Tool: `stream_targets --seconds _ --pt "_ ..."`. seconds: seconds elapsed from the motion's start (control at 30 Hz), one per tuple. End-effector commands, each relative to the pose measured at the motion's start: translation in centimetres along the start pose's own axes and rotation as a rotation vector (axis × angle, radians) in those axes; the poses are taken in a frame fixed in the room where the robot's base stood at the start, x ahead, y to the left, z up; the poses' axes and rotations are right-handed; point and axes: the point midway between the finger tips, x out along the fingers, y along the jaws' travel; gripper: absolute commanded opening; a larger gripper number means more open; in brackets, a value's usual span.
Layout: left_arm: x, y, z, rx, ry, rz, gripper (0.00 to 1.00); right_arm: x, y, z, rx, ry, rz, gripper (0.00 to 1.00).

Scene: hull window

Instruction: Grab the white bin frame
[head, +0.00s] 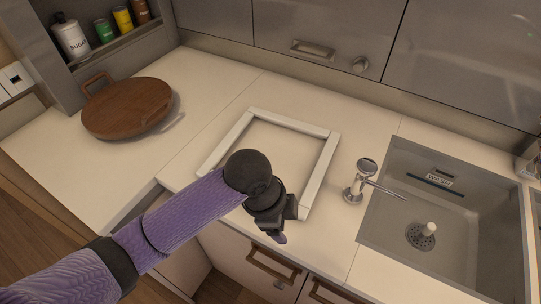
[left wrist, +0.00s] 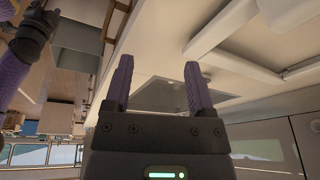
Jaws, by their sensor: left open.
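The white bin frame (head: 321,172) is a square open frame lying flat on the counter, left of the sink in the head view. My left gripper (head: 279,232) is at the frame's near side, and my arm hides part of that side. In the left wrist view, white bars that look like the frame (left wrist: 248,68) show at the upper right, beyond the fingers. My left gripper (left wrist: 161,88) is open there, with nothing between its two purple fingers. A purple and black arm part, likely my right arm, shows at the upper left of that view; its jaws are not clear.
A chrome faucet (head: 355,188) stands right of the frame, beside the grey sink (head: 400,165). A round wooden board (head: 128,108) lies at the left. Jars (head: 103,30) stand on a shelf at the back left. Cabinet handles (head: 275,266) stick out below the counter edge.

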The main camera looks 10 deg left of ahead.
Motion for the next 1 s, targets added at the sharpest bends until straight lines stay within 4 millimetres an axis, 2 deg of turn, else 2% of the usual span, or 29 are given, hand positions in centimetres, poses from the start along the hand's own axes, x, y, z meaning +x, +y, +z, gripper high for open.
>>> stream_targets --seconds 0.03,0.2,0.3,0.37,0.67,0.8,0.9,1.0 --pt "-1.0 -1.9 0.6 0.09 -0.058 0.008 0.71 0.0 0.0 0.0 0.0 0.0 0.0 0.7" --pt "-5.8 -7.2 4.0 0.289 -0.229 0.086 0.71 0.0 0.0 0.0 0.0 0.0 0.0 0.7" --pt "-8.0 -8.8 5.2 0.319 -0.27 0.109 0.71 0.0 0.0 -0.1 0.0 0.001 0.0 0.7" --pt "-8.3 -9.2 5.7 0.324 -0.279 0.117 0.71 0.1 0.0 0.0 0.0 0.001 0.0 0.7" --pt "-3.4 -9.1 7.2 0.328 -0.279 0.12 0.71 1.7 -0.1 0.2 0.0 -0.003 -0.002 0.7" --pt "-0.5 -9.5 8.1 0.328 -0.28 0.12 0.71 2.9 -0.2 0.4 0.001 -0.006 -0.004 0.7" --pt "0.7 -9.3 8.4 0.329 -0.278 0.12 0.71 3.1 -0.2 0.4 -0.001 -0.005 -0.004 0.7" --pt "0.9 -9.3 8.4 0.33 -0.278 0.118 0.71 3.0 -0.1 0.4 -0.003 -0.004 -0.003 0.7"
